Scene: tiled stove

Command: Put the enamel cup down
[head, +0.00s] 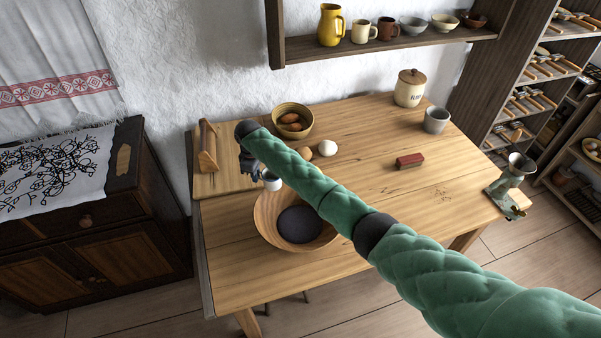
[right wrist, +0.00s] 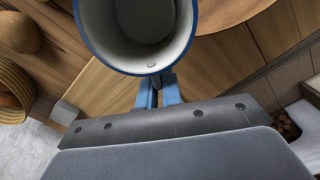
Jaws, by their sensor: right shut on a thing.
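The enamel cup (head: 272,183) is pale with a blue rim. In the right wrist view the cup (right wrist: 150,35) fills the top middle, and its inside looks empty. My right gripper (head: 255,172) is shut on it at the near side; its blue fingers (right wrist: 158,90) meet the cup wall below the rim. In the head view the cup is at the back left rim of a wide wooden bowl (head: 264,222). I cannot tell whether its base touches anything. My left gripper is not in view.
A bowl with eggs (head: 292,110), a brown egg (head: 305,154) and a white egg (head: 327,148) lie behind my arm. A red block-like brush (head: 410,161), grey cup (head: 436,120) and lidded crock (head: 409,88) stand right. The table's front right (head: 400,205) is clear.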

